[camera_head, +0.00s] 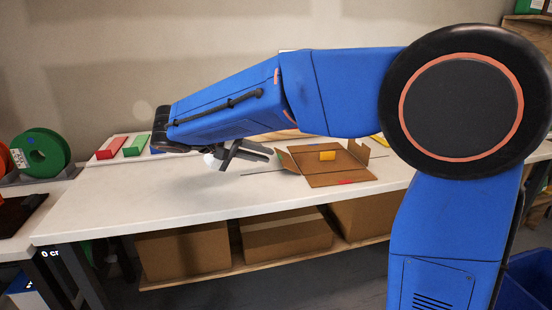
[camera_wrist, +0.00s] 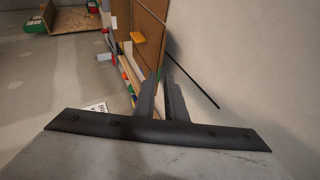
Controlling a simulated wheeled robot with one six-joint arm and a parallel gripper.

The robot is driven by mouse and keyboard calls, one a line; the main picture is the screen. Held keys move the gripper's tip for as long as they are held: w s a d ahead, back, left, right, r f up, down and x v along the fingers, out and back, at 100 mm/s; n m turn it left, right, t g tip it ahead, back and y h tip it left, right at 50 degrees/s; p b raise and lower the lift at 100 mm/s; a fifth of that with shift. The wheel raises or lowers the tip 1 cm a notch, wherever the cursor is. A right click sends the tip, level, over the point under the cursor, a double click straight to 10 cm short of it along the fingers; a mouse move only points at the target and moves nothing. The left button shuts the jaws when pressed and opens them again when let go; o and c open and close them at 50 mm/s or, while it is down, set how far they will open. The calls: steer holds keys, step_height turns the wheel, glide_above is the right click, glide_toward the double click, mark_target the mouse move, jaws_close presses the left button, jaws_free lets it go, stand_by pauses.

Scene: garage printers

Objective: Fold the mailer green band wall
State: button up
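The mailer (camera_head: 318,177) is a brown cardboard piece lying on the white workbench, with its walls spread at different angles. A green band is too small to make out surely. My gripper (camera_head: 252,158) is above the bench, left of the mailer and apart from it. Its fingers are apart with nothing between them. In the wrist view, the fingers (camera_wrist: 162,76) point toward the mailer (camera_wrist: 152,22), where the yellow block (camera_wrist: 138,37) also shows.
Red and green blocks (camera_head: 134,146) lie on a pale surface at the bench's back left. A green spool (camera_head: 40,153) stands at far left. Cardboard boxes (camera_head: 182,252) fill the shelf below. The bench's front left (camera_head: 120,205) is clear. My arm hides part of the back.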

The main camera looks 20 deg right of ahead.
mark_target(275, 170)
steer(key=shift+x, duration=2.85)
jaws_close()
steer(key=shift+a+f+h, duration=0.15)
steer(key=shift+f+h, duration=0.25)
steer(key=shift+h, duration=0.2)
jaws_free()
